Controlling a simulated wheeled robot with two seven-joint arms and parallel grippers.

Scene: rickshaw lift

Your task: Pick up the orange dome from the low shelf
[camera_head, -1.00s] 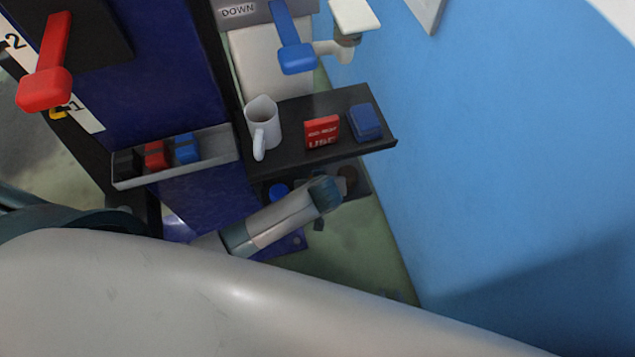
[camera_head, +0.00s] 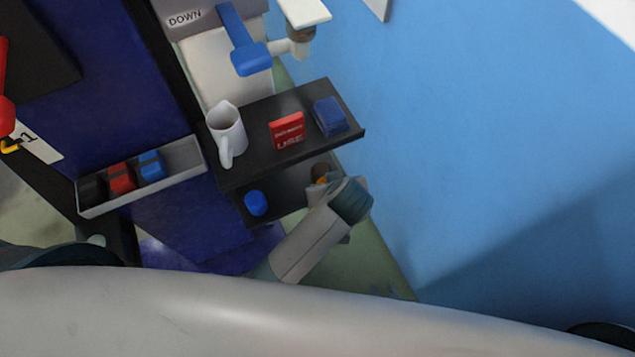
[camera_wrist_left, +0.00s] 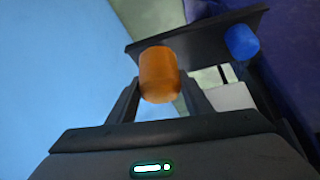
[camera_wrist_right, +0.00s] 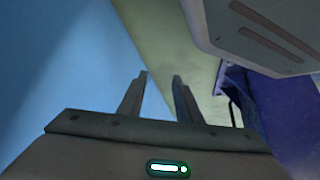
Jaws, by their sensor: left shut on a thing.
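The orange dome (camera_wrist_left: 158,72) stands between the two fingers of my left gripper (camera_wrist_left: 160,90) in the left wrist view. The fingers are shut on its sides. In the head view a small part of the orange dome (camera_head: 322,181) shows beside my pale arm link, at the right end of the low shelf (camera_head: 285,192). I cannot tell whether its base still touches the shelf. My right gripper (camera_wrist_right: 161,80) has its fingers apart with nothing between them in the right wrist view. My arm hides much of the dome's surroundings in the head view.
A blue dome (camera_head: 256,203) stands on the low shelf. The blue wall (camera_head: 480,150) is close on the right. A tray (camera_head: 140,190) holds red and blue pieces.

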